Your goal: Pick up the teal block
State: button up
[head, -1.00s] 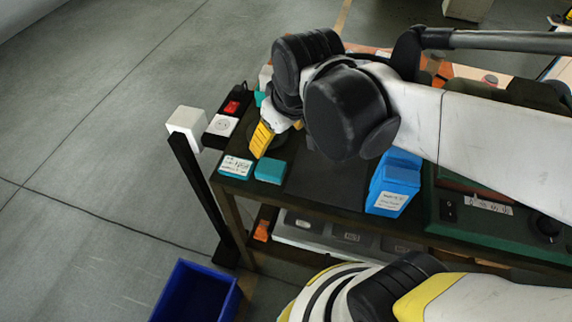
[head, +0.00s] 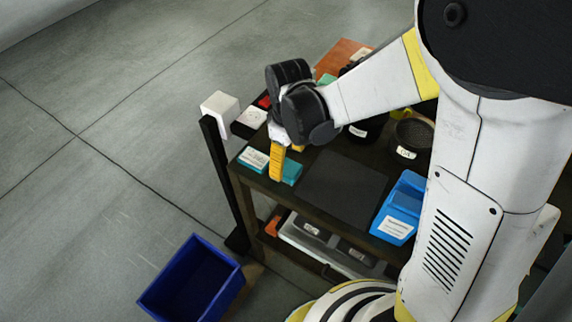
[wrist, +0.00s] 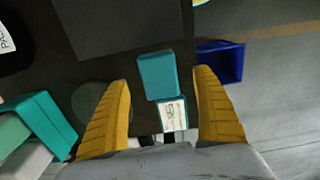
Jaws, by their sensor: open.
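The teal block (head: 292,172) lies on the dark cart top near its front left corner, partly hidden behind a yellow finger of my gripper (head: 280,164). In the wrist view the teal block (wrist: 158,74) shows between the two yellow fingertips of my gripper (wrist: 162,76), with a gap on each side. My gripper is open and empty. It is above or around the block; I cannot tell the exact height.
A white-labelled teal box (head: 252,159) sits close beside the block. A dark mat (head: 343,187) and a blue bin (head: 400,208) lie to the right. A white-topped post (head: 220,104) stands at the left. A blue crate (head: 192,281) is on the floor.

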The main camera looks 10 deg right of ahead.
aim_at(286, 166)
jog(key=f, duration=0.1)
jog(key=f+b, duration=0.1)
jog(key=f, duration=0.3)
jog(key=shift+w+a+b, duration=0.15)
jog(key=shift+w+b, duration=0.1)
jog(key=shift+b, duration=0.05)
jog(key=c, duration=1.3)
